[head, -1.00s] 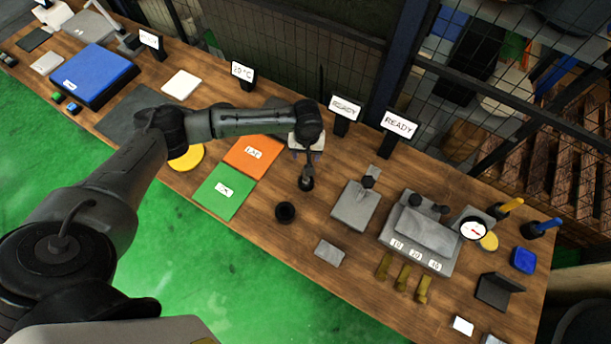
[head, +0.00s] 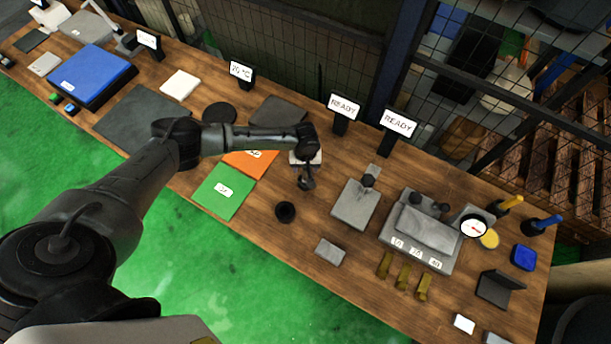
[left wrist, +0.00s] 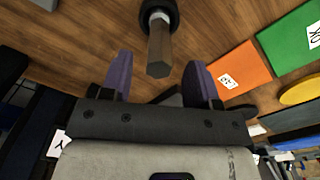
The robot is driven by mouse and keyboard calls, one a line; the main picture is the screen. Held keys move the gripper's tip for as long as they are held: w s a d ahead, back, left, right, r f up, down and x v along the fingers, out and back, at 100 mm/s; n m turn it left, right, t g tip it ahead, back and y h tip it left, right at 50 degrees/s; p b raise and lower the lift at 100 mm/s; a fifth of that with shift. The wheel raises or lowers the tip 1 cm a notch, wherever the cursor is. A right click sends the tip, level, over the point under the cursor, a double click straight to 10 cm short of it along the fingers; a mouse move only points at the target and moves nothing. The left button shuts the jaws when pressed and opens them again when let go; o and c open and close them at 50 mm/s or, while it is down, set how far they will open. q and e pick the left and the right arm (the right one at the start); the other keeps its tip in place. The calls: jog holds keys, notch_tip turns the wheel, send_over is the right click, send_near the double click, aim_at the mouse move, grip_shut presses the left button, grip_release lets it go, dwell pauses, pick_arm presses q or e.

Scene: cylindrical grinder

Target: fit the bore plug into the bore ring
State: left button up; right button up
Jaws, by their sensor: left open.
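The bore plug (left wrist: 158,48) shows in the left wrist view as a brownish faceted handle with a pale collar and a round black part at its far end. In the head view the plug (head: 306,183) stands on the wooden table, partly hidden by my left gripper (head: 306,168). That gripper's two purple fingers (left wrist: 158,60) are open, one to each side of the plug's handle end, with gaps visible. The bore ring (head: 285,212), dark and round, seems to be the piece lying on the table just in front of the plug. My right gripper is not in view.
A grey plate fixture (head: 355,204) and a gauge-block holder (head: 421,235) stand to the right. A small grey block (head: 329,252) lies in front. Green (head: 223,191) and orange (head: 240,163) mats lie left. READY signs (head: 343,108) stand behind.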

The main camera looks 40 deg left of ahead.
aim_at(306, 176)
pick_arm(q)
jog(key=shift+f, duration=2.05)
jog(key=shift+c, duration=0.4)
grip_shut()
